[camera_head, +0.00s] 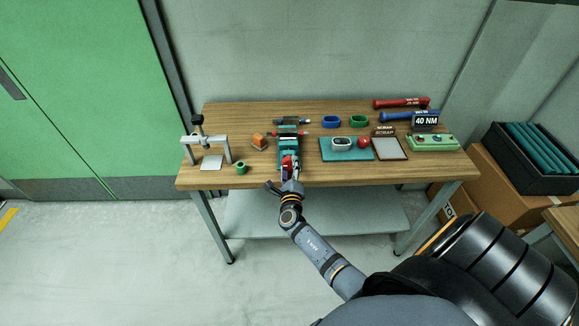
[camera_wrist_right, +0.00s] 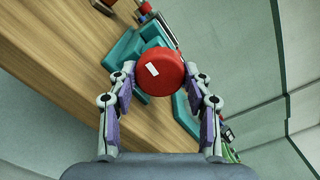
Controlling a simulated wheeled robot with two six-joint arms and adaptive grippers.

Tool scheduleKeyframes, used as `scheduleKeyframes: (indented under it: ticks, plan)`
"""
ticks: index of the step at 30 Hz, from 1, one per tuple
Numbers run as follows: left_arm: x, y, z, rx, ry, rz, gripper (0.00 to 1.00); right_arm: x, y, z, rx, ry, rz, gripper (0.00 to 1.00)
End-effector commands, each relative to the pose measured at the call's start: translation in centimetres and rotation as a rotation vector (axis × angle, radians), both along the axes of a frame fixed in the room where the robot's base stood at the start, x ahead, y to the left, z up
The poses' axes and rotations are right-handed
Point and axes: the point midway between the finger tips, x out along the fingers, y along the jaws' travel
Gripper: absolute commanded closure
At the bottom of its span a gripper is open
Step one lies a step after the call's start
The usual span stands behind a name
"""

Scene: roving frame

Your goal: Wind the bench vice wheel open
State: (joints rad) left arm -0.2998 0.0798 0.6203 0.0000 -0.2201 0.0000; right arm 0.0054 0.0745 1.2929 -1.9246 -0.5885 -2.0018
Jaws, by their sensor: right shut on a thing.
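The teal bench vice (camera_head: 288,143) stands at the front middle of the wooden bench, and its teal body (camera_wrist_right: 125,50) also shows in the right wrist view. Its round red wheel (camera_wrist_right: 160,72) has a small white mark on its face and sits between my right gripper's fingers. My right gripper (camera_head: 290,170) is at the vice's front end, shut on the wheel with one finger on each side. In the head view my gripper hides most of the wheel. My left gripper is not in view.
On the bench (camera_head: 450,170), a grey press frame (camera_head: 207,141), an orange block (camera_head: 260,142) and a green ring (camera_head: 241,168) are left of the vice. A teal mat (camera_head: 330,155), a framed tray (camera_head: 390,149) and a green box (camera_head: 432,142) are to its right.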

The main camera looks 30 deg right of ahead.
Motion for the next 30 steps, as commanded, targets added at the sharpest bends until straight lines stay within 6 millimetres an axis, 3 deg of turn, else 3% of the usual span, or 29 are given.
scheduleKeyframes:
  ticks: [14, 15, 19, 30]
  plan:
    - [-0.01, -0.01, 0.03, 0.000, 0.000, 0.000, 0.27, -0.14, 0.04, -0.34, -0.008, 0.012, 0.001, 0.82]
    - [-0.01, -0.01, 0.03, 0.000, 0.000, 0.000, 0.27, -0.13, 0.05, -0.33, -0.008, 0.012, 0.001, 0.46]
    - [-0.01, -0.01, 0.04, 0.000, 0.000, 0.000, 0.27, -0.11, 0.04, -0.25, -0.008, 0.010, 0.001, 0.29]
    - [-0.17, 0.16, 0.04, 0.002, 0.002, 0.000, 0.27, -0.37, 0.21, -0.13, -0.008, 0.008, 0.000, 0.27]
